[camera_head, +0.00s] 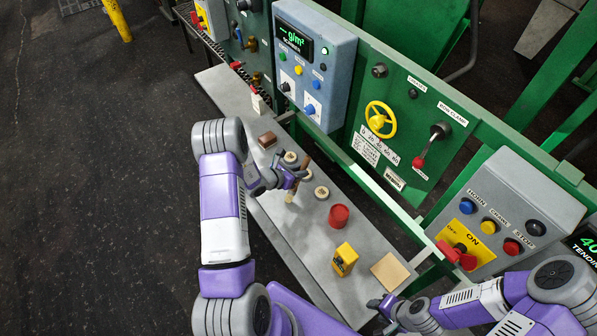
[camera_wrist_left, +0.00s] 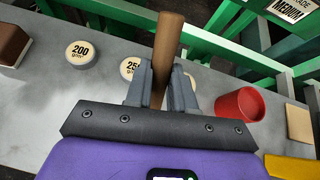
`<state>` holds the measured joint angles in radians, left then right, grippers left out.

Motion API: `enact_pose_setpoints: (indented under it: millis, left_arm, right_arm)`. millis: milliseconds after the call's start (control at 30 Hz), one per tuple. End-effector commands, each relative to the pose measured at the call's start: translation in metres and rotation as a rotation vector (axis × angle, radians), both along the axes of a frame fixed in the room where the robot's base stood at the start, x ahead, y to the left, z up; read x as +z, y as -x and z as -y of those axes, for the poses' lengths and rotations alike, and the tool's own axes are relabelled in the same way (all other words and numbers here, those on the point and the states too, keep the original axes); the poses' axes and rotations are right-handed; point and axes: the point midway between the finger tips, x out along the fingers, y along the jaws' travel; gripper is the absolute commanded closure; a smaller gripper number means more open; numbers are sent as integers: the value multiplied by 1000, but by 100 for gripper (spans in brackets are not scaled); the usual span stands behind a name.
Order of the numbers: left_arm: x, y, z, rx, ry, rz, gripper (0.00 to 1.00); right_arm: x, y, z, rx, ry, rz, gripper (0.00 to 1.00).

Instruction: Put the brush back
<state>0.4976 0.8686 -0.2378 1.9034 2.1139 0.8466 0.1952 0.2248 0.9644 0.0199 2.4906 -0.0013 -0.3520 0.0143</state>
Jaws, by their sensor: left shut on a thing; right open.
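The brush (camera_head: 306,161) has a brown handle and a pale lower end, and it stands tilted in my left gripper (camera_head: 297,173). In the left wrist view the brown handle (camera_wrist_left: 168,45) rises between the two grey fingers of the left gripper (camera_wrist_left: 166,85), which are shut on it. I cannot tell whether its lower end touches the grey bench. A red cup (camera_head: 339,216) stands on the bench to the right of the brush; it also shows in the left wrist view (camera_wrist_left: 238,105). My right gripper (camera_head: 385,304) is open at the bench's lower right.
The grey bench (camera_head: 290,245) carries several round weight-labelled discs (camera_wrist_left: 81,54), a brown block (camera_head: 267,140), a yellow container (camera_head: 345,257) and a tan square (camera_head: 389,271). A green machine panel (camera_head: 440,100) with a yellow handwheel (camera_head: 380,119) and a grey control box (camera_head: 505,210) line the back.

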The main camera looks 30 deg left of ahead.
Motion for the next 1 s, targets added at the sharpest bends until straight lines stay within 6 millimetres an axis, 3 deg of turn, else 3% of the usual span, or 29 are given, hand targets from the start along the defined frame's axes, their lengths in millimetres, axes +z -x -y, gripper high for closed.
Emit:
enact_pose_setpoints:
  millis: [233,267,433,833,1000]
  left_arm:
    - [-4,0,0,-1,1,0,100]
    - [-4,0,0,-1,1,0,75]
    - [-3,0,0,-1,1,0,51]
    - [3,0,0,-1,1,0,51]
    - [19,27,-10,3,0,1,51]
  right_arm:
    - [-6,0,0,0,0,0,55]
    - [-6,0,0,0,0,0,55]
    - [-4,0,0,0,0,0,55]
    - [3,0,0,0,0,0,55]
    - [-1,0,0,0,0,0,55]
